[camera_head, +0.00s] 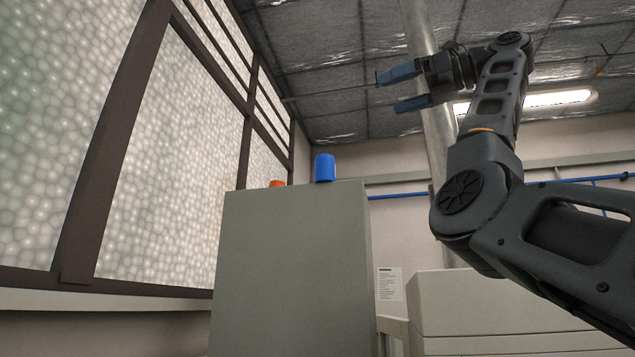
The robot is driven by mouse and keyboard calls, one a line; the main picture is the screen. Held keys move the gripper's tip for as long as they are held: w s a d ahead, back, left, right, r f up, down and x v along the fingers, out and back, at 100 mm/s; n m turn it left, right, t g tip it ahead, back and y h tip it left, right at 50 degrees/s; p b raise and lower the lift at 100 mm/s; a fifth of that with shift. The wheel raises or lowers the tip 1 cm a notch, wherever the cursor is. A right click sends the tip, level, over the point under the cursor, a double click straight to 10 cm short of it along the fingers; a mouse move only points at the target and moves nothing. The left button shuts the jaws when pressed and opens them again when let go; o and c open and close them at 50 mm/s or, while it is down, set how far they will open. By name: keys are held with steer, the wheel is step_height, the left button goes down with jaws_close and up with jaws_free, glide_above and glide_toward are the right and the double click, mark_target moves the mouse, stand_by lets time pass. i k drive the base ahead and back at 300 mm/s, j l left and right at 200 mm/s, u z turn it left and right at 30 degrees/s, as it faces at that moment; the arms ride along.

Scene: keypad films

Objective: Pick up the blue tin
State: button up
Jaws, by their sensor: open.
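The blue tin (325,168) stands upright on top of a tall grey cabinet (290,270), close to the edge facing me. Its lower end meets the cabinet's top edge from this low viewpoint. My gripper (394,88) is open and empty, with its two blue fingers pointing left. It is higher in the picture than the tin and to its right, clearly apart from it.
An orange object (277,184) shows partly above the cabinet top, left of the tin. A pale boxy unit (500,305) stands to the right. A grey vertical pipe (432,130) rises behind my arm. A large framed window (170,150) fills the left.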

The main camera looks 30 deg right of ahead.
mark_target(324, 164)
steer(key=i+l, duration=0.2)
steer(key=i, duration=0.3)
steer(key=i+l, duration=0.2)
steer(key=i, duration=0.35)
